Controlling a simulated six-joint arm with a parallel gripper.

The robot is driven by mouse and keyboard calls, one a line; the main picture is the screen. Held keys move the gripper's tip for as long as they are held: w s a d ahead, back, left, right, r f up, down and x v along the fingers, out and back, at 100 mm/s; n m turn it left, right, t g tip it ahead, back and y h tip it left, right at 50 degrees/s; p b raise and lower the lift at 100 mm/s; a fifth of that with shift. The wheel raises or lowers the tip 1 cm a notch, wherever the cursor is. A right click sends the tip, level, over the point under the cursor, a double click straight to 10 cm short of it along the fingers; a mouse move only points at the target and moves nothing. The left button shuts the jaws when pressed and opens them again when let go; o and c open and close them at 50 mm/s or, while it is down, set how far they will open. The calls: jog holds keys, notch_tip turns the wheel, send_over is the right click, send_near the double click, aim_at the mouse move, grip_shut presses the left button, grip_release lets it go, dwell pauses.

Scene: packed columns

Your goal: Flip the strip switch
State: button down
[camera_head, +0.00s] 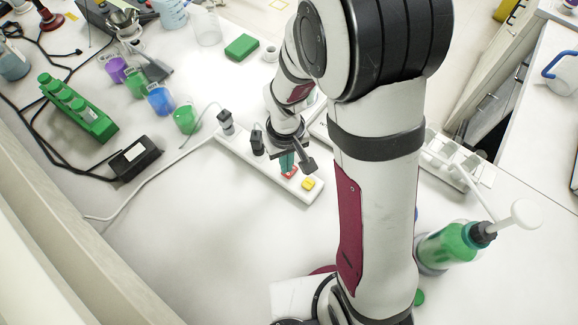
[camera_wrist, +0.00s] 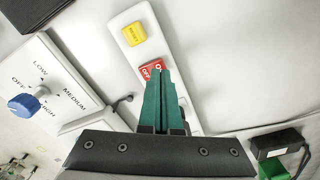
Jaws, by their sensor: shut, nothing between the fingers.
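The white power strip (camera_head: 243,150) lies on the bench, with dark plugs in its far-left part. Its red switch (camera_head: 289,172) is near the right end, beside a yellow button (camera_head: 308,184). In the wrist view the red switch (camera_wrist: 152,69) shows "OFF" lettering and is partly covered by my fingertips. The yellow button (camera_wrist: 134,34) there is in clear view. My gripper (camera_head: 288,165) is shut and empty, its green fingers (camera_wrist: 160,75) together over the red switch. I cannot tell whether the tips touch it.
A control box with a blue knob (camera_wrist: 23,104) stands beside the strip. Colored beakers (camera_head: 159,99), a green rack (camera_head: 78,109) and a black adapter (camera_head: 135,158) are on the left. A green bottle (camera_head: 446,246) stands at right. The front-left bench is clear apart from a cable.

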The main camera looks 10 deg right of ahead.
jog(key=shift+f, duration=0.9)
dwell(0.8)
jog(key=shift+r, duration=3.5)
jog(key=s+d+r+m+y, duration=0.1)
jog(key=s+r+m, duration=0.3)
jog(key=s, duration=0.4)
jog(key=s+d+r+m, duration=0.1)
jog(key=s+r+m, duration=0.3)
jog(key=s, duration=0.5)
notch_tip(320, 180, up, 3)
jog(key=shift+s+d+f+m+y, duration=0.2)
jog(key=shift+s+m+y, duration=0.1)
jog(key=shift+y, duration=0.1)
